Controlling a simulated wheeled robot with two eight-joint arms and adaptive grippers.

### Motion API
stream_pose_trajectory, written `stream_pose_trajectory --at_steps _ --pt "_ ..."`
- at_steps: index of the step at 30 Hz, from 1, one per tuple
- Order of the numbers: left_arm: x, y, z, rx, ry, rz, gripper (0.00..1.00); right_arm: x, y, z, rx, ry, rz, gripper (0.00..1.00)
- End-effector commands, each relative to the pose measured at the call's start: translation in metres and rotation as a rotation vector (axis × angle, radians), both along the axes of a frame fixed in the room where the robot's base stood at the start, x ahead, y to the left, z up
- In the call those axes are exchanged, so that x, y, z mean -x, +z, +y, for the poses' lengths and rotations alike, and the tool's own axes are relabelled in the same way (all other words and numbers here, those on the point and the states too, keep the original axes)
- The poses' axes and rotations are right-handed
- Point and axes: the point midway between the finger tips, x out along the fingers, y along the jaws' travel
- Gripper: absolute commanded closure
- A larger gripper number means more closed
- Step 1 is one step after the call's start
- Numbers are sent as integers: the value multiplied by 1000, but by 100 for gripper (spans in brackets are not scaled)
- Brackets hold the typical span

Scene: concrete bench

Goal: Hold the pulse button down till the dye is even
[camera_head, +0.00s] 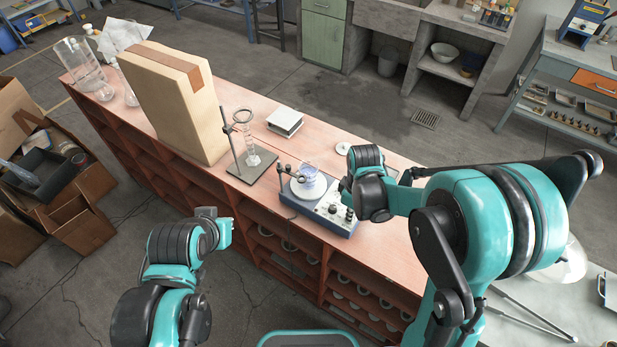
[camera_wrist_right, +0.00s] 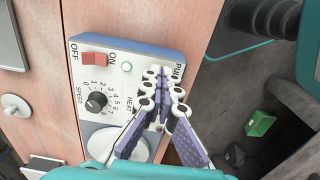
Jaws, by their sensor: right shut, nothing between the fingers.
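The stirrer (camera_head: 335,222) is a blue-grey box with a white round plate, standing on the pink bench. A small beaker (camera_head: 308,174) with a bluish tint stands on its plate; how even the dye is cannot be made out. In the right wrist view its control panel (camera_wrist_right: 80,72) shows a red switch (camera_wrist_right: 95,59), a lit green lamp and a black speed knob (camera_wrist_right: 96,102). My right gripper (camera_wrist_right: 163,78) is shut and empty at the partly covered "PUL" label. The button is hidden, and contact cannot be told. My left gripper (camera_head: 226,232) is off the bench's front, its fingers unclear.
A ring stand (camera_head: 250,166) and a tall cream block (camera_head: 175,105) stand left of the stirrer. Glassware (camera_head: 80,65) stands at the far left end. Bare bench lies right of the stirrer.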

Motion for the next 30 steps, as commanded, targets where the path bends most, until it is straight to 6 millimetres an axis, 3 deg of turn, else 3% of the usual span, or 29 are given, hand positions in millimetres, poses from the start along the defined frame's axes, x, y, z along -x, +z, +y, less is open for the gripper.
stream_pose_trajectory --at_steps 18,30 --pt "0 44 0 0 0 0 100 0 58 0 0 0 0 100" --pt "0 44 0 0 0 0 100 0 60 0 0 0 0 100"
